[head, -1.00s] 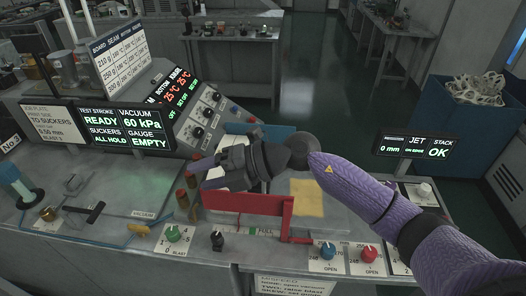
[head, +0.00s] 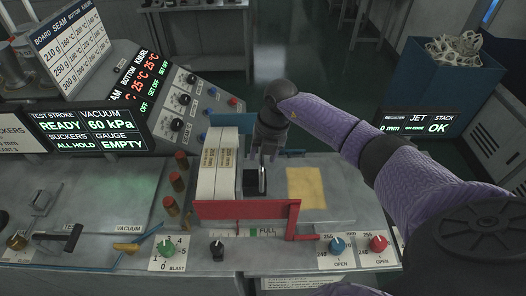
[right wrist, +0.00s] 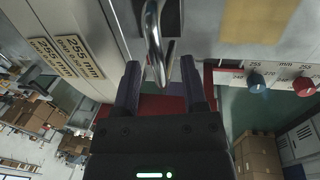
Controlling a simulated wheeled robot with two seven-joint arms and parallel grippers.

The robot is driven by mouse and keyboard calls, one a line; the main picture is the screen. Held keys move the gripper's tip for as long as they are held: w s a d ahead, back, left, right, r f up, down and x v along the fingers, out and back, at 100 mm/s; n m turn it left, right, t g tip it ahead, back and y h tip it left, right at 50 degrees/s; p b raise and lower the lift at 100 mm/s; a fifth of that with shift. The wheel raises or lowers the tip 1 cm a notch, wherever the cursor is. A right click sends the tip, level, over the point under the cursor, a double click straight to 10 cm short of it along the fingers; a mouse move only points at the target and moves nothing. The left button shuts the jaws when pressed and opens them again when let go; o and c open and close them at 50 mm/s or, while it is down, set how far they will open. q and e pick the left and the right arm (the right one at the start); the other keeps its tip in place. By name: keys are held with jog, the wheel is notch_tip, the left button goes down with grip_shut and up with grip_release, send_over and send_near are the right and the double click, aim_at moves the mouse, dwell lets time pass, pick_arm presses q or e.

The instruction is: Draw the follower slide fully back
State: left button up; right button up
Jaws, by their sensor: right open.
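The follower slide shows as a dark block (head: 255,183) behind the red plate, at the right end of the pale stacks; I take this block to be the follower. In the right wrist view a shiny metal loop handle (right wrist: 153,35) reaches down between my fingers, with a gap on either side. My right gripper (head: 270,152) points down just above the dark block in the head view. It also shows in the right wrist view (right wrist: 160,68), with its two fingers apart and nothing gripped. My arm hides part of the bench behind. My left gripper is out of view.
Two pale stacks (head: 227,160) labelled 255 mm stand left of the block. A red plate (head: 245,210) runs along the front. A yellow sheet (head: 305,188) lies to the right on fairly clear bench. Knobs (head: 337,244) line the front edge.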

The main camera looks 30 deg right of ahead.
jog(key=shift+w, duration=0.1)
grip_shut()
dwell(1.3)
